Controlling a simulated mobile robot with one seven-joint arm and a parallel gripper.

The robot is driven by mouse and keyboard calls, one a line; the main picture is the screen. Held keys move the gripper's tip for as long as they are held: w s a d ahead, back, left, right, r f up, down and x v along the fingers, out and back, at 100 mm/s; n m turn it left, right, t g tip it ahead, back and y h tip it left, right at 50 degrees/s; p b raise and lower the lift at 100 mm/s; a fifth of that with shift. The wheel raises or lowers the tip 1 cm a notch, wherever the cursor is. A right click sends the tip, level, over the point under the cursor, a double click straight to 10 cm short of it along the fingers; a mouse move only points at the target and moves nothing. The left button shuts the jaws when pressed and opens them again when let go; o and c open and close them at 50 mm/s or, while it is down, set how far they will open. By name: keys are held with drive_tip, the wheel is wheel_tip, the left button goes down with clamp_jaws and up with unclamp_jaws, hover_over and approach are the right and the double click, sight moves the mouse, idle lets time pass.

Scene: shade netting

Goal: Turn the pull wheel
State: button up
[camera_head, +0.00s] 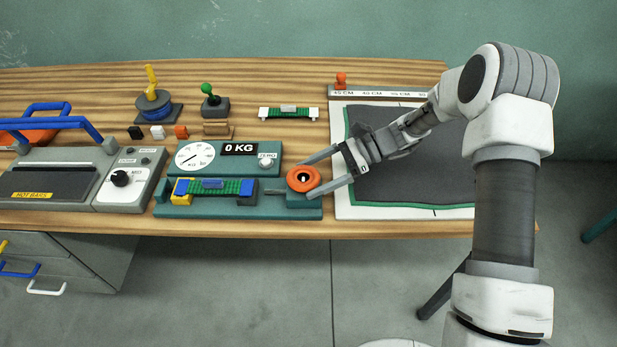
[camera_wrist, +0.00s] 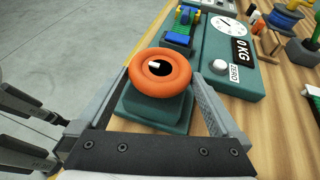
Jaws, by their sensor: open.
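The pull wheel (camera_head: 303,180) is an orange ring with a dark centre and a small pale pin. It sits on a teal block at the right end of the teal tester base (camera_head: 190,212). In the wrist view the wheel (camera_wrist: 160,71) lies between the two fingers. My gripper (camera_head: 327,174) is open around the wheel, one finger on its far side and one on its near side. I cannot tell whether either finger touches it. A green strip (camera_head: 213,187) lies between blue and yellow clamps left of the wheel. The dial (camera_head: 195,157) and a "0 KG" display (camera_head: 238,149) stand behind.
A dark sheet on a white board (camera_head: 400,213) lies under my arm at right. A grey hot-bar machine (camera_head: 60,182) with a blue handle is at left. A spool (camera_head: 153,104) and green-knobbed lever (camera_head: 210,103) stand at the back. The table's front edge is close to the wheel.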

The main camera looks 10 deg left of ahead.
drive_tip(key=shift+s+a+f, duration=0.25)
drive_tip(key=shift+s+a, duration=0.05)
drive_tip(key=shift+a, duration=0.2)
drive_tip(key=c, duration=0.9)
drive_tip(key=shift+m+t, duration=0.3)
